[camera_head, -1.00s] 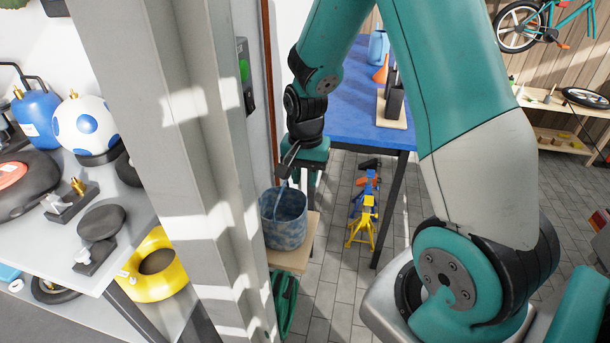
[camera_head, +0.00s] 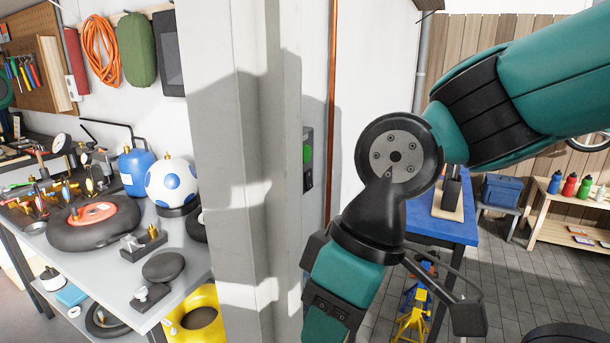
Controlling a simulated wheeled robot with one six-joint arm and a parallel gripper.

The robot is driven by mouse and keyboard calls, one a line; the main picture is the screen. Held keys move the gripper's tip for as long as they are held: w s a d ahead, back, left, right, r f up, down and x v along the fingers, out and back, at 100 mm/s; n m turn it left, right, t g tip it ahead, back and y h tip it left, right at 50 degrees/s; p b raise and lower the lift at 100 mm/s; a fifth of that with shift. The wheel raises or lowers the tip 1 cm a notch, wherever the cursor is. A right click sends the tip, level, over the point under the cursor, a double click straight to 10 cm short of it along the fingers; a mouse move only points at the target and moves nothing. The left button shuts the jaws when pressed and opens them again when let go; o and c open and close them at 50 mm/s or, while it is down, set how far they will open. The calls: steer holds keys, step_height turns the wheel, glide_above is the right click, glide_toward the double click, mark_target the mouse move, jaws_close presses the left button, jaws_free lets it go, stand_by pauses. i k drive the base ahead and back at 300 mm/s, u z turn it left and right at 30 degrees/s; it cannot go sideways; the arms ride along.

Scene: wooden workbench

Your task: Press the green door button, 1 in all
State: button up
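The green door button (camera_head: 307,154) sits on a dark wall plate (camera_head: 307,174) on the side of the grey pillar, left of my arm. It shows at a steep angle, with no hand part touching it in this view. My gripper (camera_head: 465,318) is only partly in view at the lower middle, below and to the right of the button. A dark finger-like part and a cable show there, and my wrist covers the rest. I cannot see whether the fingers are open or shut.
The grey pillar (camera_head: 240,130) stands left of the button. A metal bench (camera_head: 110,280) with a ball and tyre is at the left. A blue table (camera_head: 440,228) stands behind my arm. A wooden shelf (camera_head: 560,205) with bottles is at the right.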

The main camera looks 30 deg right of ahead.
mark_target(307, 151)
steer(key=k, duration=1.05)
steer(key=z, duration=0.8)
steer(key=i, duration=1.25)
steer(key=u, duration=0.6)
steer(key=i, duration=0.4)
steer(key=u, duration=0.45)
